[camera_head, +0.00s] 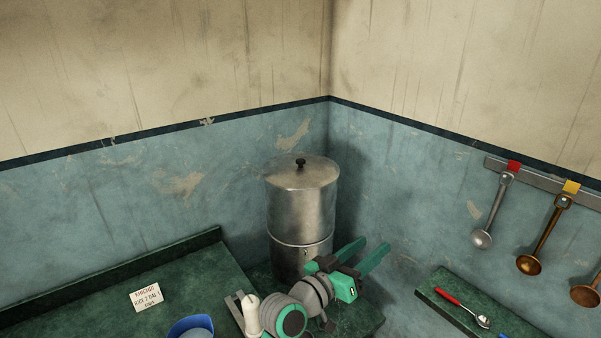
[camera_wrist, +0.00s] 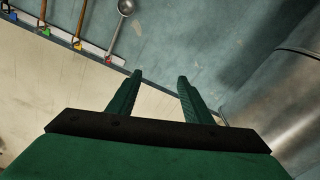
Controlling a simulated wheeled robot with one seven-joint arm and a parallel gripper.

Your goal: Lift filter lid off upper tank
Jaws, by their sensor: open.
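The filter is a tall metal cylinder standing in the corner, with its upper tank (camera_head: 301,208) above a seam. Part of the metal tank (camera_wrist: 290,95) shows at the right edge of the wrist view. The knob is not visible there.
Ladles (camera_head: 482,238) hang from a wall rail (camera_head: 540,183) at the right. A small green shelf (camera_head: 452,306) below holds a red-handled spoon (camera_head: 461,305). A card (camera_head: 146,297) and a blue bowl (camera_head: 191,326) are on the green counter (camera_head: 190,262) at left. The space above the lid is clear.

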